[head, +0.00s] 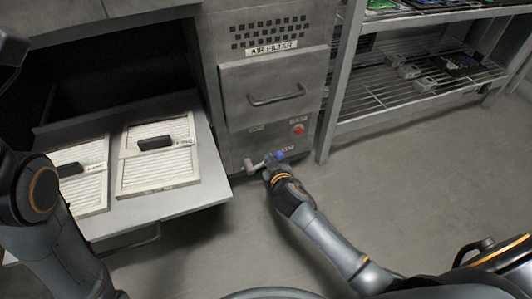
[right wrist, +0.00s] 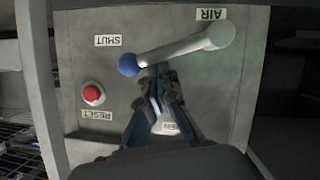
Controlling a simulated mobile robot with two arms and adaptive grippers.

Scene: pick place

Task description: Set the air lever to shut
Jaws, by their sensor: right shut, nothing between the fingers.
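The air lever is a light grey handle (right wrist: 185,47) with a blue knob (right wrist: 128,65) on the front panel of the grey cabinet. In the right wrist view, which is upside down, it slants from its pivot by the AIR label (right wrist: 211,14) to the knob, just below the SHUT label (right wrist: 108,40). In the head view the blue knob (head: 281,155) shows low on the panel. My right gripper (right wrist: 157,72) is shut and empty, its fingertips at the lever beside the knob; contact is unclear. My left gripper is out of view.
A red reset button (right wrist: 93,95) sits on the same panel, also seen in the head view (head: 298,129). An open drawer (head: 215,165) with framed filters (head: 160,170) juts out on the left. A wire shelf (head: 400,95) stands right. The floor (head: 400,180) is clear.

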